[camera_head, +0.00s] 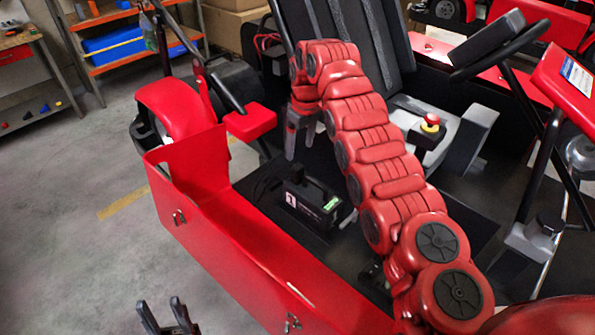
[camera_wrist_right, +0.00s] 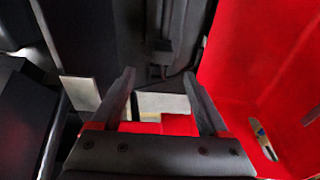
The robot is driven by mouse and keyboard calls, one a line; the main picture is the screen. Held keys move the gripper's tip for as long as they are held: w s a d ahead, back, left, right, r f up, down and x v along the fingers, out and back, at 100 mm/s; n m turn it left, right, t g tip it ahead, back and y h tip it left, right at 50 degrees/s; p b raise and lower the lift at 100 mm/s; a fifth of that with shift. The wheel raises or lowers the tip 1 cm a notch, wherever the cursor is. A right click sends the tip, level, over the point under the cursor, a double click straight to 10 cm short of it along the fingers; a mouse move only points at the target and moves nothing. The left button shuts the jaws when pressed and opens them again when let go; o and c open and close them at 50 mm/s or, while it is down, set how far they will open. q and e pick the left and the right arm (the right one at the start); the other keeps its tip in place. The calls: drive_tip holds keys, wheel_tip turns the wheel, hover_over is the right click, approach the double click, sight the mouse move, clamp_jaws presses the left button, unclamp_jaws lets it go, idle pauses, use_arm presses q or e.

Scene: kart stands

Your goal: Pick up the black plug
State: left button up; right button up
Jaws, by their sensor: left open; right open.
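In the right wrist view, a small black piece that looks like the plug (camera_wrist_right: 157,72) shows between my right gripper's fingertips, with a dark cable beside it. It is dark, and I cannot tell whether the fingers touch it. My right gripper (camera_head: 298,150) hangs open and pointing down in the head view, above and behind the black box with a handle (camera_head: 312,204). The plug is not clear in the head view. My left gripper (camera_head: 162,305) is open and empty at the bottom edge, outside the red side panel and far from the plug.
The red side panel (camera_head: 255,272) of the kart stands between my two grippers. Open grey floor (camera_head: 70,220) lies left.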

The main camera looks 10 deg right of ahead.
sight(298, 166)
drive_tip(key=f, duration=0.1)
drive_tip(key=f+p, duration=0.1)
drive_tip(key=shift+a+f, duration=0.2)
drive_tip(key=shift+f, duration=0.1)
drive_tip(key=shift+f+p, duration=0.65)
drive_tip(key=shift+f, duration=0.15)
wheel_tip(298, 166, down, 4)
drive_tip(key=shift+a+r+p, duration=0.15)
drive_tip(key=shift+r+p, duration=0.1)
drive_tip(key=shift+p, duration=0.7)
drive_tip(key=shift+w+f, duration=0.1)
drive_tip(key=shift+f, duration=0.15)
clamp_jaws()
